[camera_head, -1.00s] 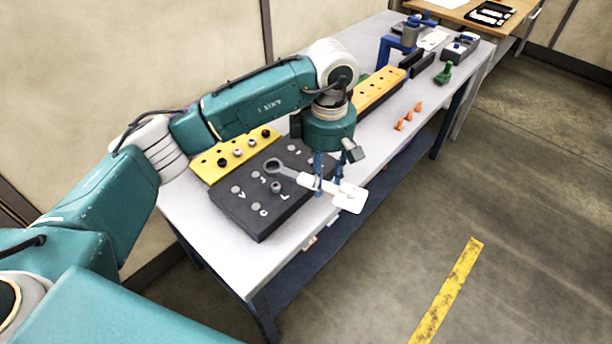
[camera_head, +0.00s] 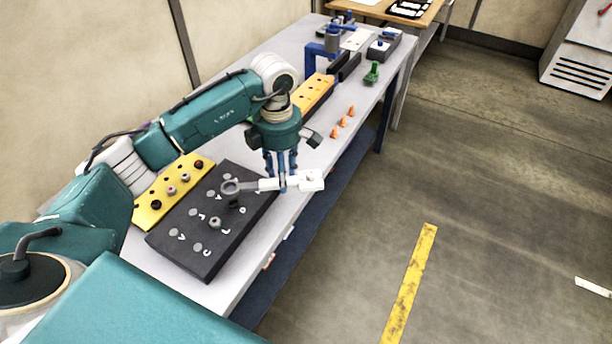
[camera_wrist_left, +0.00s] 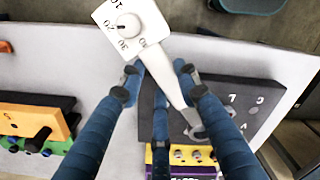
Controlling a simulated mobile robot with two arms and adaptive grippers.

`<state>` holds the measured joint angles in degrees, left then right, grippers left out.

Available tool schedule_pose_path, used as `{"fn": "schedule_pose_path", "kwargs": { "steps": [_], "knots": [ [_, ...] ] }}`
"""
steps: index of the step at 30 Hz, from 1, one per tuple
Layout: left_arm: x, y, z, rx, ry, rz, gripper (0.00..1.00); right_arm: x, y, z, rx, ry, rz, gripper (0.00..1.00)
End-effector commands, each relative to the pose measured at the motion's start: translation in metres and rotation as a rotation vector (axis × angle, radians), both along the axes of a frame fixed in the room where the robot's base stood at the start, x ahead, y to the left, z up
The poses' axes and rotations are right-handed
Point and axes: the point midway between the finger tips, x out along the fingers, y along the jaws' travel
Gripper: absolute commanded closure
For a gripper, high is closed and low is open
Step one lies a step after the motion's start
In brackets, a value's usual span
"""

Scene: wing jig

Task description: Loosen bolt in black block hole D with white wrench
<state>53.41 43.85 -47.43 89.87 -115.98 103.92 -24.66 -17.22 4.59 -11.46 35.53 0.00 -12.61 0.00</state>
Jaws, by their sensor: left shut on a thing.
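The white wrench (camera_head: 309,181) has a white handle with a dial-marked end, a slim shaft and a grey ring head (camera_head: 232,187). My left gripper (camera_head: 282,184) points down and is shut on the handle. The black block (camera_head: 181,258) lies on the table with white letters beside its holes. The ring is over the block, above a dark bolt (camera_head: 234,204) beside a letter like D; I cannot tell whether it encloses the bolt. Another bolt (camera_head: 215,222) stands nearer. The wrist view shows the dial end (camera_wrist_left: 128,25) and block (camera_wrist_left: 248,93). My right gripper is not visible.
A yellow block (camera_head: 152,210) with knobs lies behind the black block. An orange-yellow block (camera_head: 316,92), small orange pieces (camera_head: 343,121), a green part (camera_head: 372,73) and a blue fixture (camera_head: 318,58) stand farther along the table. Clear floor lies right.

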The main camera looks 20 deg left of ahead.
Motion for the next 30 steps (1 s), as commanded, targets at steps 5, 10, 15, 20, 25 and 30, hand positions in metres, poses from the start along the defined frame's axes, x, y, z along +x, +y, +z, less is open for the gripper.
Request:
{"fn": "schedule_pose_path", "kwargs": {
  "steps": [5, 10, 15, 20, 25, 30],
  "knots": [
    [0.000, 0.003, -0.007, 0.001, -0.002, 0.013, 1.00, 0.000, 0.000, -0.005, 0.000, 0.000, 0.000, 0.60],
    [0.000, 0.003, -0.022, 0.001, -0.001, 0.011, 1.00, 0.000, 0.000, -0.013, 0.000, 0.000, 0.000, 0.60],
    [0.000, 0.002, -0.037, 0.000, -0.001, 0.009, 1.00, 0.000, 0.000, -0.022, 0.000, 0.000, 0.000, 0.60],
    [0.000, 0.002, -0.043, 0.001, -0.003, 0.009, 1.00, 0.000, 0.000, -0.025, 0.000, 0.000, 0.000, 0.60],
    [0.000, 0.002, -0.043, 0.001, -0.003, 0.009, 1.00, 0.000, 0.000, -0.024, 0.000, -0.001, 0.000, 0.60],
    [0.000, 0.002, -0.043, 0.001, -0.003, 0.009, 1.00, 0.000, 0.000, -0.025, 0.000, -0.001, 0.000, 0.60]
  ]
}}
